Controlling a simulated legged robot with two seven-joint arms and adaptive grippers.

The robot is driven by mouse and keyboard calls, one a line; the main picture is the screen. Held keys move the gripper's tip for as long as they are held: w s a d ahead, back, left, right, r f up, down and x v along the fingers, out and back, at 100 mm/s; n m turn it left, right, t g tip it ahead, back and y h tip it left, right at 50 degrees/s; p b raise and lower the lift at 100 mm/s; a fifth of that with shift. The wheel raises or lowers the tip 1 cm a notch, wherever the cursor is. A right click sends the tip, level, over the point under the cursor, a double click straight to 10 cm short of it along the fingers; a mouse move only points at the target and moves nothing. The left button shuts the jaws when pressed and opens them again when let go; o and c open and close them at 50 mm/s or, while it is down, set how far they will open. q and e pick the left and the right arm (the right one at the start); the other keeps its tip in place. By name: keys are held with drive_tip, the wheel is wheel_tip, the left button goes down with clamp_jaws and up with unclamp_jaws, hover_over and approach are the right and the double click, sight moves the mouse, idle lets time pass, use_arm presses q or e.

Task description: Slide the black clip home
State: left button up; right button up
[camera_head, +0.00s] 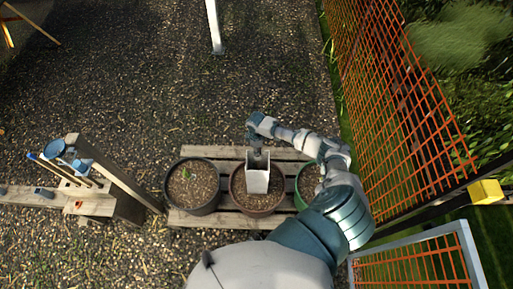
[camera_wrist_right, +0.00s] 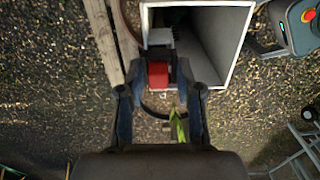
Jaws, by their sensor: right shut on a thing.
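In the wrist view a small black piece, which looks like the black clip (camera_wrist_right: 181,72), sits between my right fingertips with a red block (camera_wrist_right: 158,75) at its front. My right gripper (camera_wrist_right: 160,82) is shut on it, at the near rim of a white square tube (camera_wrist_right: 198,4). In the head view the white tube (camera_head: 257,183) stands in the middle pot, and my right gripper (camera_head: 257,150) is over its far edge. The clip is too small to tell apart there. Whether it touches the rim is unclear. My left gripper is not in view.
The brown middle pot (camera_head: 236,199) stands on a wooden pallet (camera_head: 215,158), between a dark pot (camera_head: 168,198) and a green pot (camera_head: 300,188) partly hidden by my arm. A wooden post (camera_head: 105,168) stands left. An orange mesh fence (camera_head: 385,100) runs right.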

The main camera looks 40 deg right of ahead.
drive_tip(key=shift+f, duration=0.1)
idle(0.3)
drive_tip(key=shift+f, duration=0.5)
drive_tip(key=o, duration=0.8)
drive_tip(key=shift+c, duration=0.2)
wheel_tip(320, 180, up, 12)
drive_tip(key=shift+f, duration=0.1)
drive_tip(key=shift+w, duration=0.1)
